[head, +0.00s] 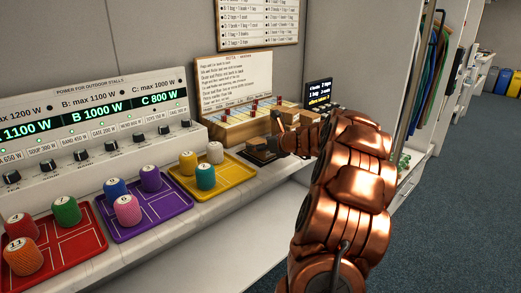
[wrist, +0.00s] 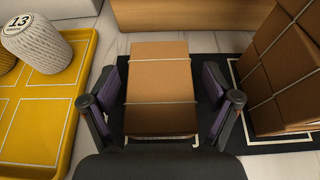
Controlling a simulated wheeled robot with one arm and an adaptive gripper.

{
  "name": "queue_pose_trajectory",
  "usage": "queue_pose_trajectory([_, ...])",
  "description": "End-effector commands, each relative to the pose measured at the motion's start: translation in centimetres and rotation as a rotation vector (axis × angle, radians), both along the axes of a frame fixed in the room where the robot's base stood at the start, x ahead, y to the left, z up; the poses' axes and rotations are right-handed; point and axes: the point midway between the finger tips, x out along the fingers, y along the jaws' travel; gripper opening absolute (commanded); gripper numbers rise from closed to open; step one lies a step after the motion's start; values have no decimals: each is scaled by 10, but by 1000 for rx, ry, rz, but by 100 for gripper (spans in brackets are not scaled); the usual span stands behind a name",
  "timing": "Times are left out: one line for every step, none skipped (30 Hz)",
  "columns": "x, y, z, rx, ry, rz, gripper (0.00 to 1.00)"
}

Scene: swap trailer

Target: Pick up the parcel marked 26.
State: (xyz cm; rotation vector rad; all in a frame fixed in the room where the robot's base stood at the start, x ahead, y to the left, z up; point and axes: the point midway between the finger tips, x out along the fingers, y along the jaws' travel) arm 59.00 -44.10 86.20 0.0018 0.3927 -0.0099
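A brown parcel (wrist: 160,88) tied with pale string lies between the fingers of my gripper (wrist: 165,72) in the wrist view. The fingers are open, one on each side of it, with a narrow gap showing at the right; contact at the left is hard to tell. No number is visible on this parcel, so I cannot tell whether it is 26. In the head view my gripper (head: 279,142) is low over the counter by a dark mat (head: 257,157), partly hidden by my copper arm.
More string-tied brown parcels (wrist: 285,65) stand close on the right on a black mat (wrist: 237,75). A yellow tray (wrist: 50,115) with a cream roll marked 13 (wrist: 38,48) is on the left. A wooden box (wrist: 200,14) stands behind. Purple (head: 150,212) and red trays (head: 75,243) lie further left.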

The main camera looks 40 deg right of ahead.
Motion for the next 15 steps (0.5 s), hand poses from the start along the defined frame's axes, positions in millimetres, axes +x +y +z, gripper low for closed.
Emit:
queue_pose_trajectory([0, 0, 0, 0, 0, 0, 78])
queue_pose_trajectory([0, 0, 0, 0, 0, 0, 75])
queue_pose_trajectory([0, 0, 0, 0, 0, 0, 71])
queue_pose_trajectory([0, 0, 0, 0, 0, 0, 68])
queue_pose_trajectory([0, 0, 0, 0, 0, 0, 65])
queue_pose_trajectory([0, 0, 0, 0, 0, 0, 60])
queue_pose_trajectory([0, 0, 0, 0, 0, 0, 57])
queue_pose_trajectory([0, 0, 0, 0, 0, 0, 54])
queue_pose_trajectory([0, 0, 0, 0, 0, 0, 50])
queue_pose_trajectory([0, 0, 0, 0, 0, 0, 47])
queue_pose_trajectory([0, 0, 0, 0, 0, 0, 44])
queue_pose_trajectory([0, 0, 0, 0, 1, 0, 40])
queue_pose_trajectory([0, 0, 0, 0, 1, 0, 36])
queue_pose_trajectory([0, 0, 0, 0, 1, 0, 33])
queue_pose_trajectory([0, 0, -1, 0, 1, 0, 29])
